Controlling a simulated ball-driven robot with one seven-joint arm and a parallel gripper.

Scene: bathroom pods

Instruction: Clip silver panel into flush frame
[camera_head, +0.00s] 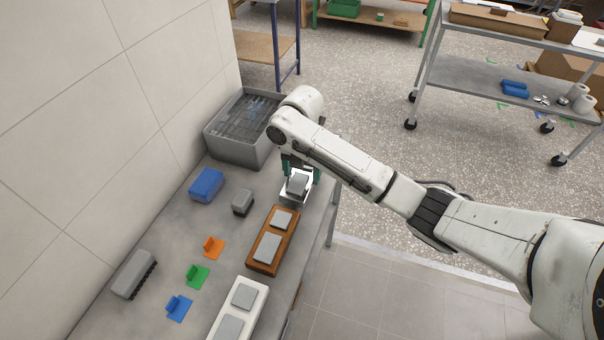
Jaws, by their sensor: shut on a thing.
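My gripper (299,177) reaches down at the far right part of the grey bench, with teal fingers on either side of a small silver panel (298,184). It is shut on the panel. The panel is over a white flush frame (292,199), of which only the edges show. I cannot tell whether the panel is seated in the frame or just above it. My wrist hides part of the far side.
A brown frame (255,268) and a longer white frame (259,307), each with grey plates, lie nearer on the bench (158,228). A grey crate (229,151) stands behind. A blue box (206,184), grey block (242,202) and orange bracket (213,248) lie left.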

